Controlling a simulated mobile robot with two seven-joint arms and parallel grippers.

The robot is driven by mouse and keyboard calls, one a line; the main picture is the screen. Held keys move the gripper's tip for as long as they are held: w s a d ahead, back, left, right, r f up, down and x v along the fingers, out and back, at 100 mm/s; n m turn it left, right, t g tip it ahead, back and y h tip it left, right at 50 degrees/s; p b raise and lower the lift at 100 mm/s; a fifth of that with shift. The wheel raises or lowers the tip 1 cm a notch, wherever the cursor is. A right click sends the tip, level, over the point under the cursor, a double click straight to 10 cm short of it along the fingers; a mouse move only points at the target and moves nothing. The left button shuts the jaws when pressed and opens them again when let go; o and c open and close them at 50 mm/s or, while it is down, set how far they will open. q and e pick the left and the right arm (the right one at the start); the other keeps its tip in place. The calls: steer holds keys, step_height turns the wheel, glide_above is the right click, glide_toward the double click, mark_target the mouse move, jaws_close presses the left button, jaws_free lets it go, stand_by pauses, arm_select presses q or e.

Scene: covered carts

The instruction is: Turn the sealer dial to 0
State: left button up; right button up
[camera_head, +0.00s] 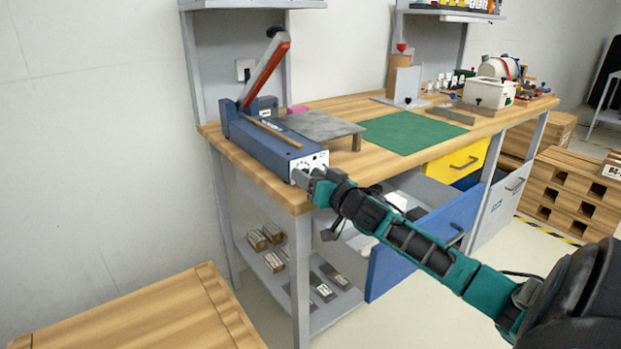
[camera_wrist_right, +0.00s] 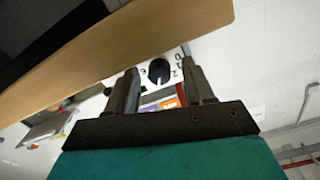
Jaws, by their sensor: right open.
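The blue sealer (camera_head: 262,142) stands on the left end of the wooden workbench, its arm with an orange-red strip raised. Its white front panel (camera_head: 316,160) faces the bench's front corner. In the right wrist view the black sealer dial (camera_wrist_right: 158,71) sits on this panel, with printed numbers around it, 0, 1 and 2 to its right. I cannot tell its exact setting. My right gripper (camera_head: 302,177) is open at the panel. In the wrist view its fingers lie left and right of the dial, with gaps; I cannot tell the depth. My left gripper is not in view.
The workbench (camera_head: 440,150) carries a grey plate (camera_head: 318,126) beside the sealer and a green mat (camera_head: 410,132). A blue drawer (camera_head: 425,240) stands open below my right arm. A wooden surface (camera_head: 140,315) is at the lower left. Wooden crates (camera_head: 570,195) stand at the right.

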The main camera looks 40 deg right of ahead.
steer(key=shift+w, duration=0.1)
steer(key=shift+c, duration=0.3)
steer(key=c, duration=0.4)
jaws_close()
